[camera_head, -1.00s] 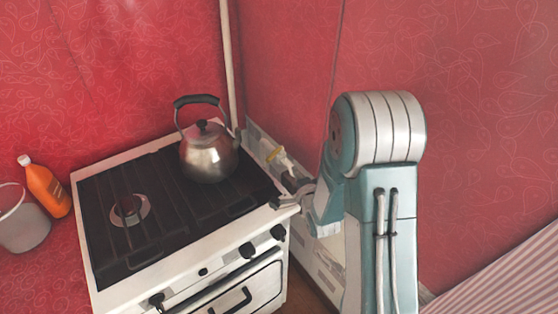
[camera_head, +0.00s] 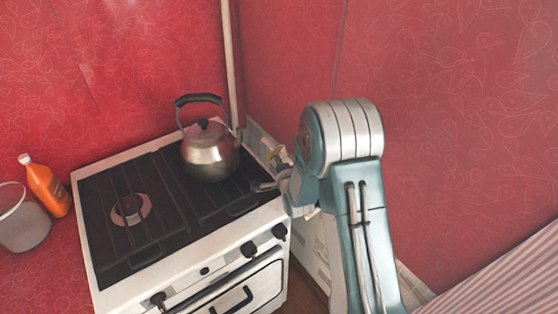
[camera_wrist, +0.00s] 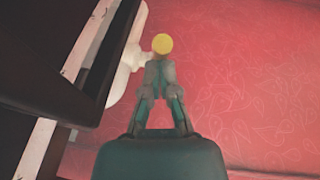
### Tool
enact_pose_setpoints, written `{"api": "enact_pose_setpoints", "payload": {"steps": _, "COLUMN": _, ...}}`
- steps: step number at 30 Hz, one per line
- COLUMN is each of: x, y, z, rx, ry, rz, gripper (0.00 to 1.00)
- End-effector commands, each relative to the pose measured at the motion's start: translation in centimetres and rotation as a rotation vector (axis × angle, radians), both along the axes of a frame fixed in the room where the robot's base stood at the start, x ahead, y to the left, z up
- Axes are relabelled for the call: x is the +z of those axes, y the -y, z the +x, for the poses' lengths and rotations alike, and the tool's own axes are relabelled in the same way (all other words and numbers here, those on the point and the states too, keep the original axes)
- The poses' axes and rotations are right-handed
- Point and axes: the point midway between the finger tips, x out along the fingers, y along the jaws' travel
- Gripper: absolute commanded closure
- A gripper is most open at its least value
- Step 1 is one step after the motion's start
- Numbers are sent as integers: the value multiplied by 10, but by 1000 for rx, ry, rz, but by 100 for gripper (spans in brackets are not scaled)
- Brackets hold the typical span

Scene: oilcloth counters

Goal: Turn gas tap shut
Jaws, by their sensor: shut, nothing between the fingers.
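The gas tap has a yellow handle (camera_head: 275,153), seen in the head view behind the right side of the stove and partly hidden by my arm. In the wrist view the yellow handle (camera_wrist: 162,44) shows as a round end just beyond my fingertips, beside a pale pipe fitting (camera_wrist: 130,58). My gripper (camera_wrist: 160,72) is shut and empty, its fingertips close below the yellow end; I cannot tell whether they touch it. In the head view my gripper (camera_head: 262,186) is at the stove's right edge, partly hidden.
A steel kettle (camera_head: 208,155) stands at the back right of the white stove (camera_head: 180,285), left of my gripper. A red wall (camera_head: 450,120) is close on the right. An orange bottle (camera_head: 47,188) and a pale bucket (camera_head: 20,222) stand left of the stove.

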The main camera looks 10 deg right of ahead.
Motion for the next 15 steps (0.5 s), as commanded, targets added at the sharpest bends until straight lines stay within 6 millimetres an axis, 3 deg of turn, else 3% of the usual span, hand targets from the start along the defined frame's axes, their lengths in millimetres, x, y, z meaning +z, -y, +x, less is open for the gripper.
{"api": "enact_pose_setpoints", "payload": {"steps": 11, "x": 0, "y": -6, "z": 2, "rx": 1, "ry": 0, "rz": 0, "gripper": 100}}
{"api": "enact_pose_setpoints", "payload": {"steps": 15, "x": 1, "y": -5, "z": -9, "rx": 1, "ry": -2, "rz": 0, "gripper": 100}}
